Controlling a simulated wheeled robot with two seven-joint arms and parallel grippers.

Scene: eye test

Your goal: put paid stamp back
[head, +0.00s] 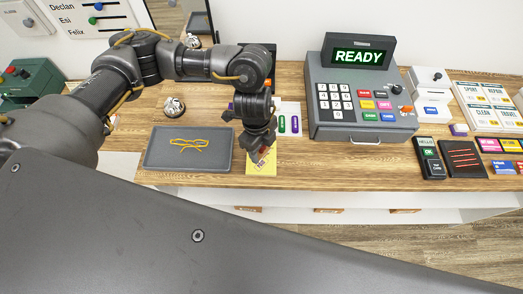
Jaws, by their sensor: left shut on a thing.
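My left gripper (263,147) points down over a yellow paper (262,169) near the front edge of the wooden counter. It is shut on a small reddish thing that looks like the paid stamp (264,151); the jaws hide most of it. Dark marks show on the paper next to it. I cannot tell whether the stamp touches the paper. A white card (290,131) with a green and a purple piece lies just behind and right of the gripper. My right gripper is not in view.
A grey tray (160,158) with yellow cord-like strands lies left of the paper. A silver bell (174,107) stands behind it. The cash register (361,95), showing READY, stands right. A card terminal (430,158) and a dark pad (463,160) lie farther right. Bare counter shows below the register.

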